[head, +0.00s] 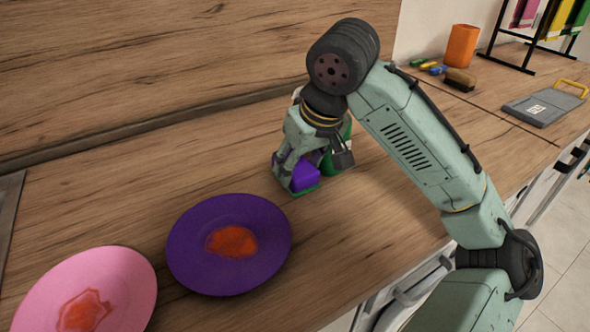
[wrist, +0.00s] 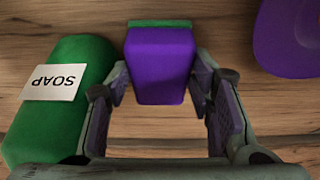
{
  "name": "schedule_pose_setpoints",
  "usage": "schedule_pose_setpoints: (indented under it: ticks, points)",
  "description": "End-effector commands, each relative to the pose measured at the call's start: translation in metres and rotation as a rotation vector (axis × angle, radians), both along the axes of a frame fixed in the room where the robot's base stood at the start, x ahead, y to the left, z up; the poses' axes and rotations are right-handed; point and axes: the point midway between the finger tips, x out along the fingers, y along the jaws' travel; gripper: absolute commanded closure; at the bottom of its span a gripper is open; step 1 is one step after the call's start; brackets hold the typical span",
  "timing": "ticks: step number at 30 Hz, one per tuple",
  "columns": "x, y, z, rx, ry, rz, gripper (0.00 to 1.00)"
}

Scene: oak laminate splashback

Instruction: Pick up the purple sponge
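The purple sponge (head: 304,174) has a green layer and sits on the wooden counter under my gripper (head: 312,172). In the wrist view the purple sponge (wrist: 160,65) lies between and just ahead of the two fingers of my gripper (wrist: 158,92). In the head view my gripper partly hides the sponge.
A green soap bottle (wrist: 65,100) stands or lies close beside the left finger. A purple plate (head: 190,250) and a pink plate (head: 130,275), each with a red stain, are at the front left. An orange cup (head: 462,46) and a brush (head: 459,80) are at the back right.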

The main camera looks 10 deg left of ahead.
Motion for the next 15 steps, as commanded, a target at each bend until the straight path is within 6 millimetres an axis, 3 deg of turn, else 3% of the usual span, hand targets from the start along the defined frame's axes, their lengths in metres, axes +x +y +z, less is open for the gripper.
schedule_pose_setpoints:
  ticks: [6,15]
  points:
    - [-0.0001,-0.0001,0.0002,0.000,0.000,0.000,0.71]
    - [0.0000,0.0000,0.0020,0.000,0.000,0.000,0.71]
